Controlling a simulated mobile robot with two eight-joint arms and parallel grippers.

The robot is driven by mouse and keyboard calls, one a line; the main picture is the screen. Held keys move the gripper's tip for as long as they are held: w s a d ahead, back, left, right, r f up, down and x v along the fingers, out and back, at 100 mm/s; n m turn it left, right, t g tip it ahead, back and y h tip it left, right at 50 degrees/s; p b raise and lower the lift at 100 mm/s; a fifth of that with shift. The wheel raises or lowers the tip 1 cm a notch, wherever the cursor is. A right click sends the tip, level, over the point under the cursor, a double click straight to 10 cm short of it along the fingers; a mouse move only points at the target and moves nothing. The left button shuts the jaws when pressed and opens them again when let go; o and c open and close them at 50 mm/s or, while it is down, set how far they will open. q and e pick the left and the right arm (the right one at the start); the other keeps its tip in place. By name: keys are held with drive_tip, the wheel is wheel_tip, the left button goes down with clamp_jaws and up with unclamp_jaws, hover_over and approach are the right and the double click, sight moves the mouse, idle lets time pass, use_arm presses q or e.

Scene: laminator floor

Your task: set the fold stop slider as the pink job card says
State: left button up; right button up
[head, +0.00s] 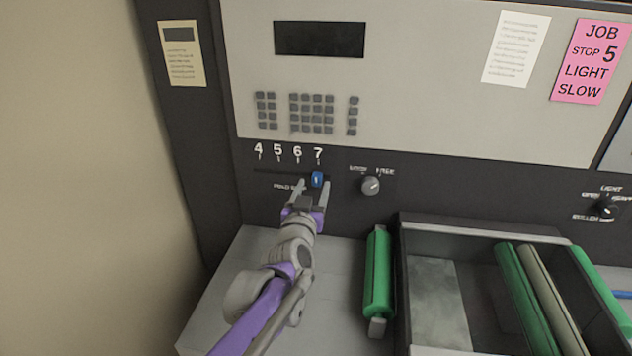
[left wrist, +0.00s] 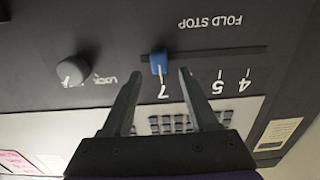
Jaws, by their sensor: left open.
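The pink job card (head: 590,62) at the upper right reads JOB, STOP 5, LIGHT, SLOW. The blue fold stop slider (head: 317,179) sits in its slot under the 7, at the right end of the 4 to 7 scale (head: 288,152). My left gripper (head: 313,188) is open at the slider. In the left wrist view, which is upside down, the blue slider (left wrist: 158,62) shows between the two spread fingertips (left wrist: 159,73), with gaps on both sides. I cannot tell how deep the fingers reach around it. My right gripper is not in view.
A grey lock/free knob (head: 371,187) is right of the slider; its mark seems turned toward FREE. A keypad (head: 310,112) and dark display (head: 320,39) are above. A green roller (head: 378,275) and an open roller bay (head: 480,235) stand at the lower right.

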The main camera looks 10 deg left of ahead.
sight(316, 179)
use_arm(q)
drive_tip(key=shift+w, duration=1.75)
clamp_jaws()
